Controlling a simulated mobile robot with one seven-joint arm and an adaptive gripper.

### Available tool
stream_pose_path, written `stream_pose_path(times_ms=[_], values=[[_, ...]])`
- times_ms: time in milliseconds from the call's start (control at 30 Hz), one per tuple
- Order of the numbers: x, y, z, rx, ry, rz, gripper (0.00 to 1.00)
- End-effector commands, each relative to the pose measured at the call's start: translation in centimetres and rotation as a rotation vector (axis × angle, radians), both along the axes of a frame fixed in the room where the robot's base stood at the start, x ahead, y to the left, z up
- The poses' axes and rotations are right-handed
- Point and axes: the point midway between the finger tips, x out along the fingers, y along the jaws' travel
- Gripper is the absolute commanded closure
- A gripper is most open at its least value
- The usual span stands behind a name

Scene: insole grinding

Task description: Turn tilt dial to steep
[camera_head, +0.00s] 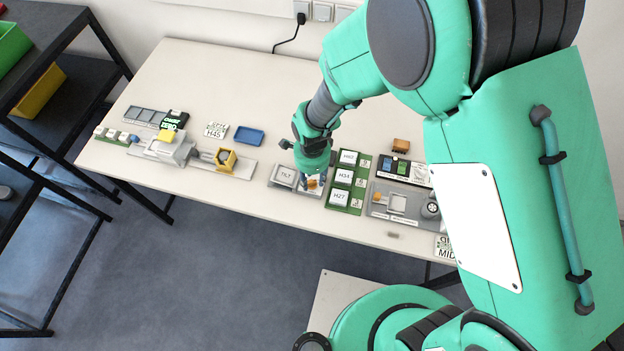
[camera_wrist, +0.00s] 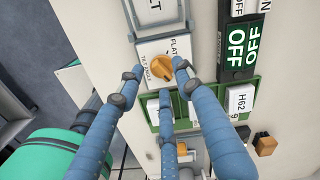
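The tilt dial (camera_wrist: 157,68) is an orange round knob on a pale panel (camera_wrist: 150,50) with "FLAT" and "TILT ANGLE" lettering in the wrist view. A dark mark shows on the knob; its exact setting is hard to read. The dial also shows as a small orange spot (camera_head: 313,184) beside the grey TILT unit (camera_head: 284,176) in the head view, partly behind my gripper (camera_head: 309,178). My gripper's blue fingers (camera_wrist: 157,74) are spread around the dial, with a small gap on the left. Contact on the right side cannot be told.
A green board with white labelled blocks (camera_head: 347,175) stands right of the dial. A black OFF switch box (camera_wrist: 238,50) is close by in the wrist view. A clamp-like fixture (camera_head: 180,150) and a blue tray (camera_head: 249,135) lie left. The back of the table is clear.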

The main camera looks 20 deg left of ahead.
Motion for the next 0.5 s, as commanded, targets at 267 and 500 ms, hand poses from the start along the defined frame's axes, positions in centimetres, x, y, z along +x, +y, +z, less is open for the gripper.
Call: stream_pose_path(times_ms=[267,500], values=[[0.1,0.1,4.1,0.003,-0.003,0.0,0.65],[0.1,0.1,8.0,0.002,-0.003,0.0,0.65]])
